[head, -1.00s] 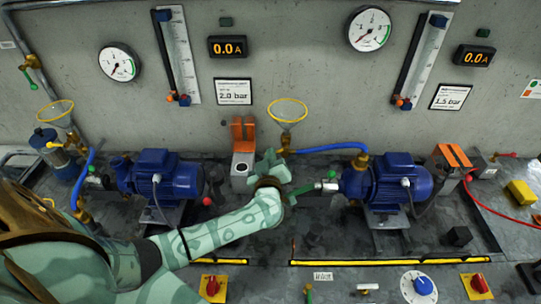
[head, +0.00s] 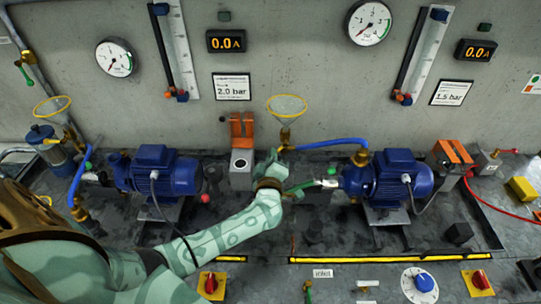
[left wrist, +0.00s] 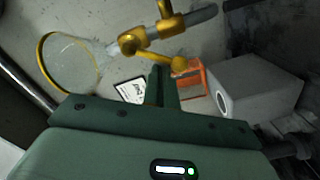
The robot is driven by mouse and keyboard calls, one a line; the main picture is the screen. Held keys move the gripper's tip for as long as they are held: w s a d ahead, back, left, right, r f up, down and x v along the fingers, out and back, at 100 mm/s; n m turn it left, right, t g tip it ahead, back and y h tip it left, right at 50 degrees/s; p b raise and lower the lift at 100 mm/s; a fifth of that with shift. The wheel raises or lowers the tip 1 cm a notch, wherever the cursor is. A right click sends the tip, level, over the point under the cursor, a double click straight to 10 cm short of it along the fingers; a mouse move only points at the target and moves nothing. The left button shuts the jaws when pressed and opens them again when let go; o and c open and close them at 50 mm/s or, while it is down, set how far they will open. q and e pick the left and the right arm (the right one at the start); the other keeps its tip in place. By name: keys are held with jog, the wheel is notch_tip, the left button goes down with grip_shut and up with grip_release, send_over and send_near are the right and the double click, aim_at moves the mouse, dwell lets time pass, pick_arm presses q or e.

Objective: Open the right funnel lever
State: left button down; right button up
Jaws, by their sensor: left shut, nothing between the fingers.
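The right funnel (head: 286,107) has a yellow rim and stands above a brass valve (head: 285,138) at the back wall. In the left wrist view the funnel (left wrist: 68,65) is at the left, and the brass valve (left wrist: 148,37) carries a yellow lever (left wrist: 165,57) slanting down to the right. My left gripper (head: 273,158) is just below the valve in the head view. In the left wrist view the left gripper (left wrist: 159,72) is shut and empty, its tips close to the lever; I cannot tell whether they touch. My right gripper is out of view.
A grey box with an orange clip (head: 242,130) stands just left of my left gripper. A blue hose (head: 330,144) runs right from the valve to the right blue pump (head: 395,180). The left pump (head: 160,175) stands near my forearm.

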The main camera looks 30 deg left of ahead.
pick_arm(q)
jog(key=n, duration=0.1)
jog(key=d+f+n+b, duration=0.1)
jog(key=n, duration=0.1)
jog(key=w+n, duration=0.1)
jog(key=n, duration=0.1)
jog(key=shift+d+f, duration=0.3)
jog(key=shift+f, duration=0.1)
jog(key=shift+d, duration=0.1)
dwell(0.4)
